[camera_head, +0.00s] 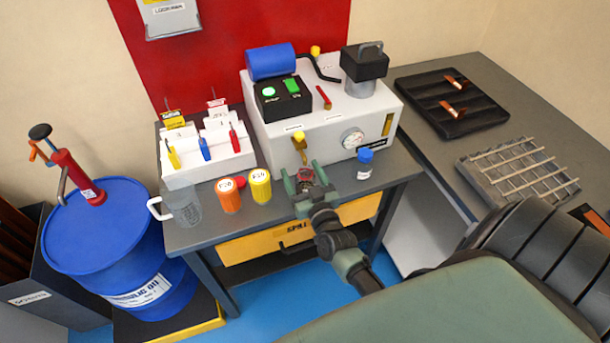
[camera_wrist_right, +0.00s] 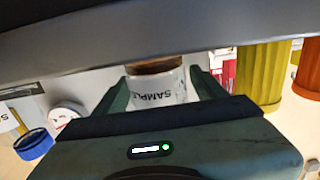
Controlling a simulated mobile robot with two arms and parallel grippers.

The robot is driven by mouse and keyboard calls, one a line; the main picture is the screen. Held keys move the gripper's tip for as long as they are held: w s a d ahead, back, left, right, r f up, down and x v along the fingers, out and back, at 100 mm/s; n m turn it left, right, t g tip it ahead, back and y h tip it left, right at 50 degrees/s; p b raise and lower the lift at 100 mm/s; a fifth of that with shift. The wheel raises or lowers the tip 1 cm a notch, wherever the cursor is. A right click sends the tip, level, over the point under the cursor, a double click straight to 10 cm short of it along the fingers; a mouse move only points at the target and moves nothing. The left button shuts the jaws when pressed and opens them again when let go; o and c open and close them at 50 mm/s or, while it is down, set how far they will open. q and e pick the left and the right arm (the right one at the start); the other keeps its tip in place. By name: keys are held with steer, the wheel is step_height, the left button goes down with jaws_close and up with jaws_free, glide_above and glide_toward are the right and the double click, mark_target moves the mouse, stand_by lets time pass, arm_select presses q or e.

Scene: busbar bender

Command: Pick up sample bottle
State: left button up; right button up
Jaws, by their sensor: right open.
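The sample bottle (camera_wrist_right: 158,90) shows between my right gripper's fingers in the right wrist view. It has a white label reading SAMPLE and a brownish part above it. In the head view only a small reddish part of it (camera_head: 305,174) shows between the fingers, at the front of the grey bench. My right gripper (camera_head: 307,182) is open, with one finger on each side of the bottle; contact cannot be told. The gripper (camera_wrist_right: 160,98) hides much of the bottle. My left gripper is not in view.
A blue-capped jar (camera_head: 365,163) stands right of the gripper. Yellow (camera_head: 259,186) and orange (camera_head: 229,195) containers and a clear jug (camera_head: 182,205) stand to its left. The white machine (camera_head: 325,130) with a gauge is close behind. A yellow drawer (camera_head: 240,246) lies below the bench top.

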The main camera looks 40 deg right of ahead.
jaws_close()
steer(key=shift+r, duration=0.25)
